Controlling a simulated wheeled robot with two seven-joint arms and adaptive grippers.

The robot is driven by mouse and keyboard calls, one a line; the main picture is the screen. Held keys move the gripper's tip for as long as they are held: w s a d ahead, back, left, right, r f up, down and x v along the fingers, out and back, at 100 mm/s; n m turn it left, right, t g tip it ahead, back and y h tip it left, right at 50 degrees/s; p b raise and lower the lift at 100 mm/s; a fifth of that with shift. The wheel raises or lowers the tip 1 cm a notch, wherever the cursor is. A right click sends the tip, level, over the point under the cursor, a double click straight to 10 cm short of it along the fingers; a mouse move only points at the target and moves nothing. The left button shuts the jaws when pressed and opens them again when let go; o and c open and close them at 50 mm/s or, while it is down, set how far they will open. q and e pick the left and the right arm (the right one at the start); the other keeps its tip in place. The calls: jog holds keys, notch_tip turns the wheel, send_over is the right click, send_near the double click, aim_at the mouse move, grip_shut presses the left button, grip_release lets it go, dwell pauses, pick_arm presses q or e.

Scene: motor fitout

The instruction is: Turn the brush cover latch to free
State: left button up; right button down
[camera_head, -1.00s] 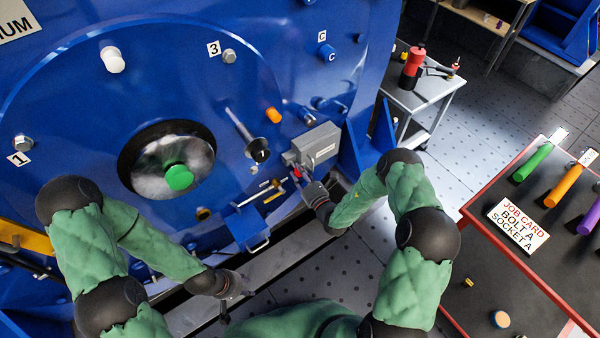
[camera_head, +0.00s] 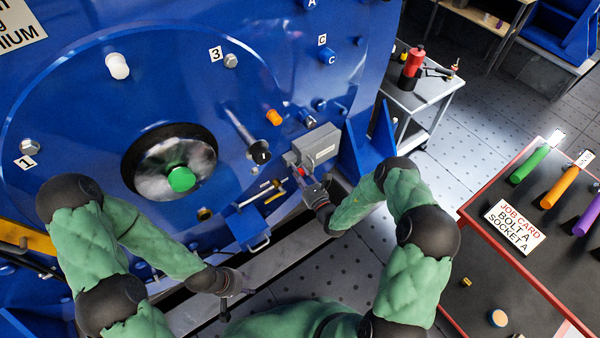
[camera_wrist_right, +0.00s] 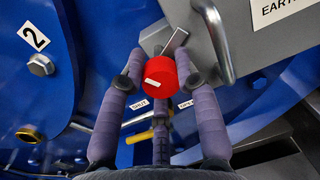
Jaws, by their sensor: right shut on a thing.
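A red knob (camera_wrist_right: 160,78) with a white bar mark sits in front of a metal tab (camera_wrist_right: 175,40) beside the grey box (camera_wrist_right: 215,45) in the right wrist view. I take it for the brush cover latch. My right gripper (camera_wrist_right: 158,82) is shut on the red knob, with fingers on both sides and a third below. Labels reading SHUT (camera_wrist_right: 139,104) and OPEN (camera_wrist_right: 186,103) lie below the knob, partly hidden by fingers. In the head view my right gripper (camera_head: 309,183) is at the grey box (camera_head: 318,145). My left gripper (camera_head: 235,284) hangs low, away from the machine; its jaws are unclear.
A metal bail handle (camera_wrist_right: 217,45) stands close to the right finger. A grey cart (camera_head: 425,90) and a red-edged table (camera_head: 480,262) stand to the right.

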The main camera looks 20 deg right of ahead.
jog(key=n, duration=0.3)
jog(key=n+p, duration=0.1)
jog(key=n, duration=0.3)
jog(key=shift+w+d+r+y, duration=0.1)
jog(key=shift+r+y, duration=0.1)
jog(key=shift+y, duration=0.2)
jog(key=n+y, duration=0.1)
jog(key=n, duration=0.5)
jog(key=shift+f+p, duration=0.1)
jog(key=shift+p, duration=0.2)
jog(key=c, duration=0.9)
grip_release()
jog(key=shift+a, duration=0.2)
jog(key=shift+f, duration=0.1)
